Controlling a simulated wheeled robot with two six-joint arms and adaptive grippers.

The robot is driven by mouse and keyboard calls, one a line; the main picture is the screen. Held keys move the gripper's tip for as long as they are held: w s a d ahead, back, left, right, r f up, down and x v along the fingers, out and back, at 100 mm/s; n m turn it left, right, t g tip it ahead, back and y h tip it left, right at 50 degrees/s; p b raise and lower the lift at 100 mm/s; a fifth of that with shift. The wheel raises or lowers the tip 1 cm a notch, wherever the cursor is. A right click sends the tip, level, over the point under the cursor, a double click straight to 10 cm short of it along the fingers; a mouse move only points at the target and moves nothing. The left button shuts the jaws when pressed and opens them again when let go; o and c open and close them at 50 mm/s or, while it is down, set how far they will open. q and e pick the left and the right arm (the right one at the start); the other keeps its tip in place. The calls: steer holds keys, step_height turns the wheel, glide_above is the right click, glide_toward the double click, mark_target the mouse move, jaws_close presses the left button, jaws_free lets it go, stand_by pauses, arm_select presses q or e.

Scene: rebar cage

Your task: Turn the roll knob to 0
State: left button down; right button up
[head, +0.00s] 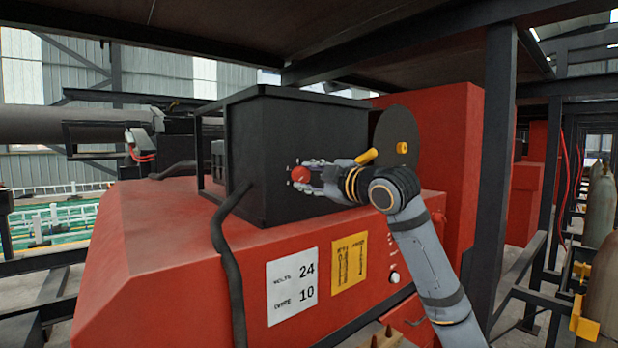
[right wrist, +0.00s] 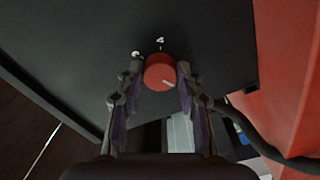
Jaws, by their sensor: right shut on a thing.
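The roll knob is a red round knob (head: 300,174) on the side of a black box (head: 264,130). In the right wrist view the knob (right wrist: 160,72) shows a pale pointer line near its lower right edge. White marks stand on the black face above it; one looks like a 4, the other, to its left, is hard to read. My right gripper (head: 302,176) is shut on the knob, a finger on each side; it also shows in the right wrist view (right wrist: 158,86). My left gripper is not in view.
The black box stands on a red machine housing (head: 180,235) with a white 24/10 label (head: 292,286) and a yellow label (head: 349,262). A black cable (head: 226,260) hangs down in front. A dark post (head: 493,170) stands right of my arm. A black disc (head: 397,125) is behind the gripper.

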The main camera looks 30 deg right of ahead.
steer(key=o, duration=1.2)
